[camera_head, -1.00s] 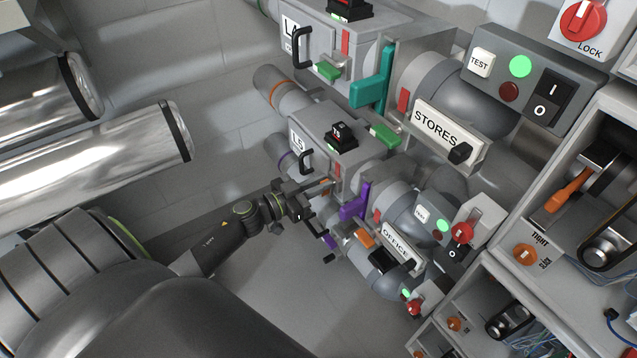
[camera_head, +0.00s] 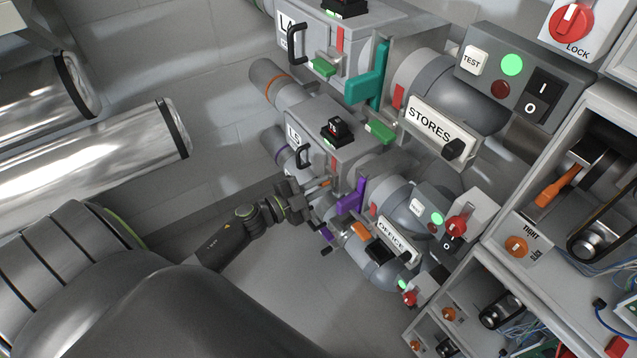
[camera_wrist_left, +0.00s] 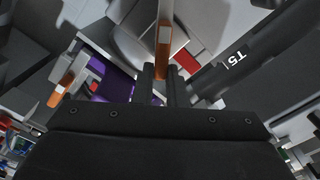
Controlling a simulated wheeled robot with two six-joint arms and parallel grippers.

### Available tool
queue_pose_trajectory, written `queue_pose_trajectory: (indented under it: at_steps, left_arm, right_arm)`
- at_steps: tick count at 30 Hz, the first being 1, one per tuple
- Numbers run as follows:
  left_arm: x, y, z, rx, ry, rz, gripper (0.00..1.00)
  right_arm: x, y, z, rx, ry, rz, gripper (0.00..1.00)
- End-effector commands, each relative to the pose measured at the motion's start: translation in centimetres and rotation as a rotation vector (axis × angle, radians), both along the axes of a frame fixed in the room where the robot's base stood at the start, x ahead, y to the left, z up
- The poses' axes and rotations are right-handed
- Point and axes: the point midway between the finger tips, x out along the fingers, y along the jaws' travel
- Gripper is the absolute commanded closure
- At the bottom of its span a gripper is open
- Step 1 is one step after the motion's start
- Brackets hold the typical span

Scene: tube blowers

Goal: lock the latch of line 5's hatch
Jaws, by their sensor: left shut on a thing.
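Line 5's hatch box (camera_head: 318,128) is grey, with an L5 label (camera_head: 294,134) and a black handle (camera_head: 303,156) on its face. A small orange latch lever (camera_head: 326,183) shows low at the box's side. My left gripper (camera_head: 312,188) is at this latch, below the handle. In the left wrist view, the fingers (camera_wrist_left: 160,88) are shut on the orange-ended latch lever (camera_wrist_left: 164,38), which extends away between them. The catch end of the latch is not clear. My right gripper is not in view.
A purple lever (camera_head: 351,197) stands close right of my gripper. The line above has a teal lever (camera_head: 369,84) and green tab (camera_head: 322,67). An OFFICE blower (camera_head: 393,240) and STORES blower (camera_head: 430,125) lie right.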

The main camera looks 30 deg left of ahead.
Motion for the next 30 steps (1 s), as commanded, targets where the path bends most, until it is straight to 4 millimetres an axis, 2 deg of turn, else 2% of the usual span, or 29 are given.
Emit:
queue_pose_trajectory:
  at_steps: [8,13,21,30]
  left_arm:
    - [-0.2,-0.4,-0.8,0.241,-0.099,-0.001,1.00]
    - [-0.2,-0.5,-1.2,0.378,-0.156,-0.001,1.00]
    - [-0.3,-0.5,-1.6,0.542,-0.223,-0.001,1.00]
    - [-0.3,-0.5,-1.8,0.630,-0.259,-0.001,1.00]
  right_arm:
    - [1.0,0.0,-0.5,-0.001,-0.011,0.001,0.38]
    - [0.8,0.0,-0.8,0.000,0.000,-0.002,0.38]
    - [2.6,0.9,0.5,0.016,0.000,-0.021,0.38]
    - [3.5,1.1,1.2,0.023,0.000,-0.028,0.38]
